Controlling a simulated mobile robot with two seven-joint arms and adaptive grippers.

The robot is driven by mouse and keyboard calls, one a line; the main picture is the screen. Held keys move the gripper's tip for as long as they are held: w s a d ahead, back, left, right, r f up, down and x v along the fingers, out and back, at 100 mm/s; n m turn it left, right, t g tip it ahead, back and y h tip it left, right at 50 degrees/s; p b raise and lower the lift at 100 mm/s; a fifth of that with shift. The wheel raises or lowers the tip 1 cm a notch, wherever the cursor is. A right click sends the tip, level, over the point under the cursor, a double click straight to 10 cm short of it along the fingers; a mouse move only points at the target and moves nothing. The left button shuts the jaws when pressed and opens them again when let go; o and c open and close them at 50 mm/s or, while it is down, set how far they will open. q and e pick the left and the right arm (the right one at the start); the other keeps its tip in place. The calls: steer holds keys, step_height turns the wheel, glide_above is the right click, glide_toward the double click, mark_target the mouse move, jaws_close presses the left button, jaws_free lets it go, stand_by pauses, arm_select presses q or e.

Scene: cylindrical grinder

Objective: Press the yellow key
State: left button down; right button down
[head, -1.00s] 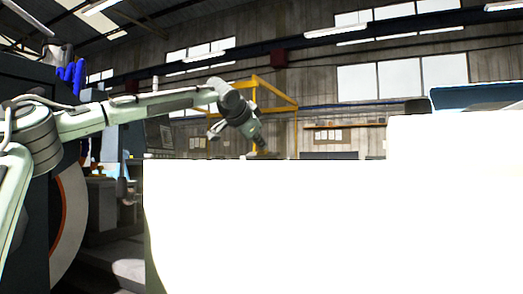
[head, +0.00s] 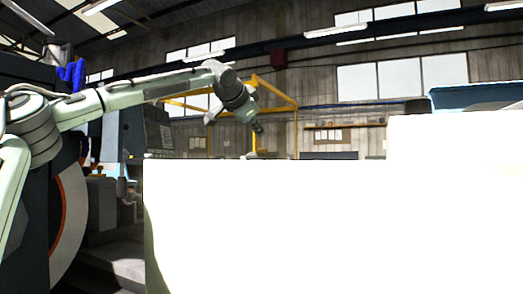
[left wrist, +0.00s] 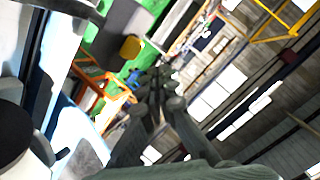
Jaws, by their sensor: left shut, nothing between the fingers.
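A yellow rounded block (left wrist: 131,47), which looks like the yellow key, sits on a dark grey surface in the left wrist view. I cannot make out the yellow key in the head view. My left gripper (head: 258,128) hangs tilted downward in front of the yellow frame in the head view. Its dark fingers (left wrist: 160,78) are shut and empty in the left wrist view. They appear below and to the right of the yellow block, apart from it in the picture; the depth between them is unclear. My right gripper is not in view.
A large white surface (head: 330,225) fills the lower right of the head view. A grey machine cabinet (head: 135,135) stands behind my left arm. A yellow frame (head: 295,130) stands farther back. An orange frame (left wrist: 98,88) shows left of the fingers in the wrist view.

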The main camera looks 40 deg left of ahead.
arm_select(q)
steer(key=r, duration=0.1)
steer(key=s+r, duration=0.1)
steer(key=shift+d+r, duration=0.15)
steer(key=shift+r, duration=0.15)
stand_by(0.4)
stand_by(0.3)
